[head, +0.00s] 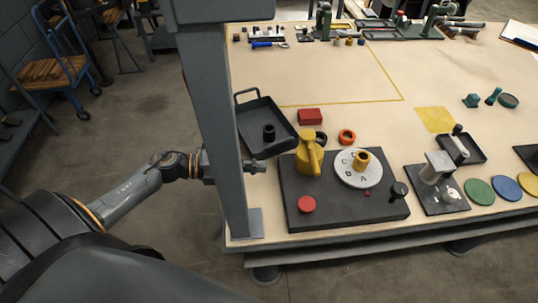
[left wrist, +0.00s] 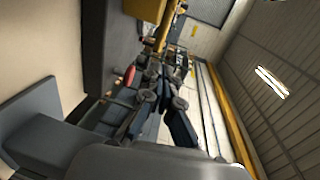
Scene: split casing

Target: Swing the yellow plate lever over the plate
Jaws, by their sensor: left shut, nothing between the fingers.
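The yellow lever (head: 309,155) stands on a dark base board (head: 330,212), left of a round light plate (head: 350,178) marked with letters. A yellow knob (head: 361,160) sits on this plate. The lever's arm appears to point toward the front, beside the plate and not over it. My left gripper (head: 260,166) is shut and empty, just left of the board and apart from the lever. In the left wrist view yellow parts (left wrist: 146,10) show at the top, beyond the gripper's dark fingers. My right gripper is in neither view.
A grey upright post (head: 215,120) stands in front of my left wrist. A black tray (head: 265,112) with a dark cylinder lies behind the gripper. A red button (head: 307,204) and a black knob (head: 398,190) are on the board. A red block (head: 310,116) lies behind it.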

